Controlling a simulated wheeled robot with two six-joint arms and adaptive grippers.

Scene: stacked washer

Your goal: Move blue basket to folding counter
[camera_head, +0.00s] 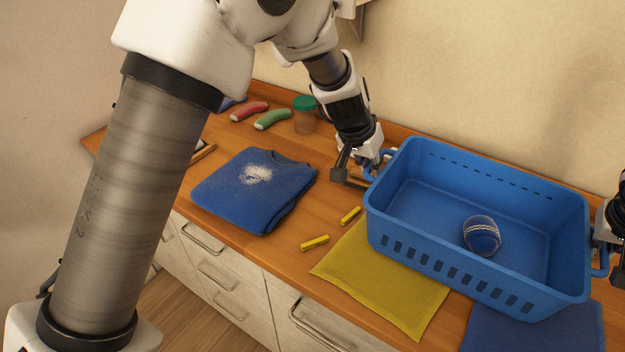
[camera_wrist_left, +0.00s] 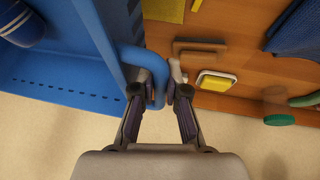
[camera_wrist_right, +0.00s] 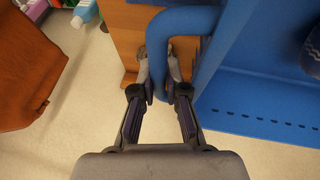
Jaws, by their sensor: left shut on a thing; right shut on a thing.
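The blue basket (camera_head: 455,258) is over the right part of the wooden counter (camera_head: 225,135), above a yellow cloth and a blue cloth. A blue ball with a pale band (camera_head: 481,236) lies inside it. My left gripper (camera_head: 368,172) is shut on the basket's left handle, which also shows in the left wrist view (camera_wrist_left: 150,62). My right gripper (camera_head: 607,243), partly cut off by the picture edge, is shut on the right handle, seen in the right wrist view (camera_wrist_right: 165,50). I cannot tell whether the basket touches what is under it.
A folded blue shirt (camera_head: 255,190) lies left of the basket. Two yellow pieces (camera_head: 314,242) lie near the yellow cloth (camera_head: 385,285). A green-lidded jar (camera_head: 305,115) and red (camera_head: 249,111) and green (camera_head: 272,119) items stand at the back. A blue cloth (camera_head: 535,328) lies at lower right.

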